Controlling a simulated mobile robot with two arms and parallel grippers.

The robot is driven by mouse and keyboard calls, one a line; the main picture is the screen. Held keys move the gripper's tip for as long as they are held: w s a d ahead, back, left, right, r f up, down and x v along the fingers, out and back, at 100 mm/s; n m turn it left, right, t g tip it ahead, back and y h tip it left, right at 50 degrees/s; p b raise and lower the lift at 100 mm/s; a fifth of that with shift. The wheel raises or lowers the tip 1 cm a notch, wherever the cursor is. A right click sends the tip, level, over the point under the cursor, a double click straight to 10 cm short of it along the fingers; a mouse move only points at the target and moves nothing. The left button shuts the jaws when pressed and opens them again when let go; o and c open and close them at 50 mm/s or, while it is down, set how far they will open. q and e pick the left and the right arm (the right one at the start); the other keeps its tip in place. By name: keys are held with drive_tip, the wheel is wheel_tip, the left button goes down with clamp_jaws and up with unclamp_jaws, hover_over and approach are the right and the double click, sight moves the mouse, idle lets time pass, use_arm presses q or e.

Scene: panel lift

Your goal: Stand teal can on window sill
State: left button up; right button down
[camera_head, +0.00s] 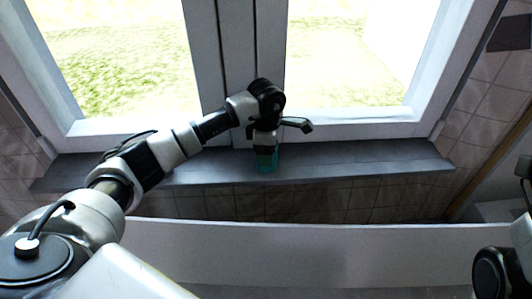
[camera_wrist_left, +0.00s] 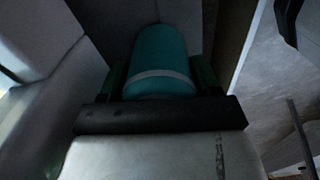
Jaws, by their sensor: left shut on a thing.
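My left gripper (camera_head: 266,146) is shut on the can from above in the head view. In the left wrist view the can (camera_wrist_left: 160,58), teal with a pale band, lies between the two fingers of my left gripper (camera_wrist_left: 160,82). The gripper hides the can's upper part in the head view. I cannot tell whether the can's base touches the sill. Part of my right arm shows at the right edge of the head view; its gripper jaws do not show clearly.
The window (camera_head: 345,60) with its white frame stands behind the sill. A dark window handle (camera_head: 298,124) sticks out just right of my left gripper. The sill is bare on both sides of the can. A white panel (camera_head: 330,252) runs below the tiled wall (camera_head: 340,202).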

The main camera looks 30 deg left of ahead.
use_arm(q)
drive_tip(key=shift+f, duration=0.1)
drive_tip(key=o, duration=1)
drive_tip(key=shift+o, duration=0.2)
